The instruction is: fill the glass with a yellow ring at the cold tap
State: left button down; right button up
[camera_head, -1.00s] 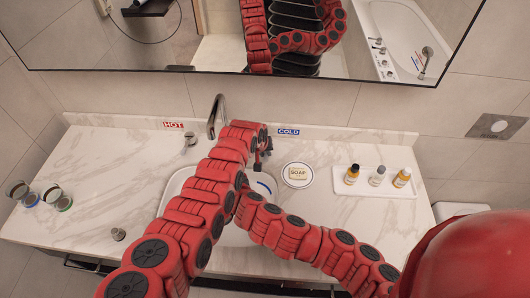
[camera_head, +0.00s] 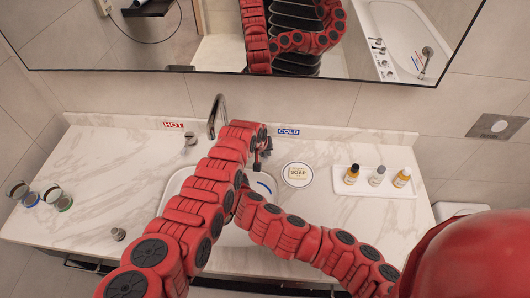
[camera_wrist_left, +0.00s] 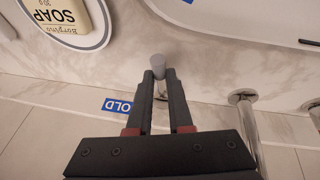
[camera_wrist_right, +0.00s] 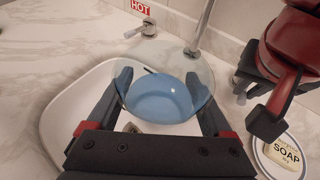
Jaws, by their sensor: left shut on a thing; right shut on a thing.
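My left gripper (camera_wrist_left: 160,85) is shut on the grey knob of the cold tap (camera_wrist_left: 158,66), by the COLD sign (camera_head: 289,132). In the head view, the left gripper (camera_head: 262,152) shows just left of that sign. My right gripper (camera_wrist_right: 163,95) is shut on a clear glass (camera_wrist_right: 165,92) with blue in its lower part, which looks like water. It holds the glass over the sink (camera_wrist_right: 70,115), near the spout (camera_wrist_right: 203,28). I see no yellow ring on it. In the head view, my arms hide the right gripper and most of the glass.
Glasses with a blue ring (camera_head: 31,199) and a green ring (camera_head: 64,203) stand at the left. The hot tap (camera_head: 190,139) is left of the spout. A soap dish (camera_head: 297,175) and a tray of bottles (camera_head: 345,190) lie to the right.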

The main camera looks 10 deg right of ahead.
pick_arm(q)
jog(key=shift+w+a+m, duration=0.2)
jog(key=shift+a+m, duration=0.1)
jog(key=shift+m, duration=0.2)
jog(key=c, duration=0.8)
grip_release()
jog(key=shift+c, duration=0.2)
jog(key=shift+s+a+r, duration=0.1)
jog(key=shift+r, duration=0.05)
jog(key=shift+s+r, duration=0.15)
jog(key=shift+r, duration=0.05)
jog(key=v, duration=1.1)
jog(key=shift+w+a, duration=0.2)
jog(key=shift+a, duration=0.05)
jog(key=shift+r, duration=0.1)
